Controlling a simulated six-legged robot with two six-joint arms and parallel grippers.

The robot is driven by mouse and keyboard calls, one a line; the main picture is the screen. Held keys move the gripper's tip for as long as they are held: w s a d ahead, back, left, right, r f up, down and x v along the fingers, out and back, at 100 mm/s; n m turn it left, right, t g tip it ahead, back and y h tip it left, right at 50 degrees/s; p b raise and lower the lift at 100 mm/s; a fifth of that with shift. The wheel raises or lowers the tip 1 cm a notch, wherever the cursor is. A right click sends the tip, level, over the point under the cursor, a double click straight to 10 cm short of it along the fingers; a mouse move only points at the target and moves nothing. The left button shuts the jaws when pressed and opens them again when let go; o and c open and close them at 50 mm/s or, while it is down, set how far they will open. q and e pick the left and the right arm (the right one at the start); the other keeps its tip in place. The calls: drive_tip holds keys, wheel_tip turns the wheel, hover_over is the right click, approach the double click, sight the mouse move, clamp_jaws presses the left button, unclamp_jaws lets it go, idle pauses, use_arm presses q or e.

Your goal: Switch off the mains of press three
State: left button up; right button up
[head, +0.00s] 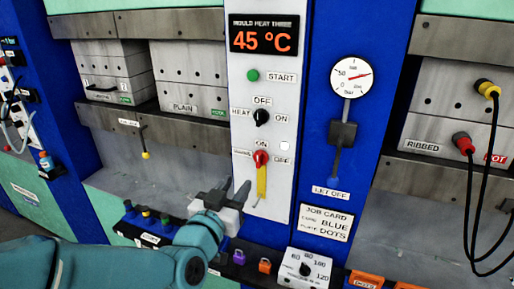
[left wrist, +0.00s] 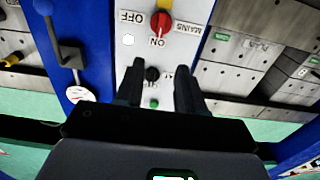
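The press three panel (head: 278,60) is white, with a display reading "MOULD HEAT THREE" and 45 °C. My left gripper (head: 235,186) is open and empty, below and left of the knob in the head view. In the left wrist view, which is upside down, the red knob (left wrist: 160,22) lies beyond the open fingers (left wrist: 159,68), apart from them. My right gripper is out of view.
A black heat knob (head: 262,117) and green start button (head: 253,76) sit above the mains knob. A gauge (head: 352,77) and let-off lever (head: 342,135) are at the right. Padlocks (head: 265,266) and a dial box (head: 308,266) lie below. Cables (head: 478,210) hang far right.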

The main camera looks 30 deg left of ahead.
sight(258, 156)
use_arm(q)
drive_tip(key=p+x, duration=0.4)
drive_tip(key=x, duration=0.8)
drive_tip(key=shift+w, duration=0.15)
drive_tip(key=shift+w+d, duration=0.1)
clamp_jaws()
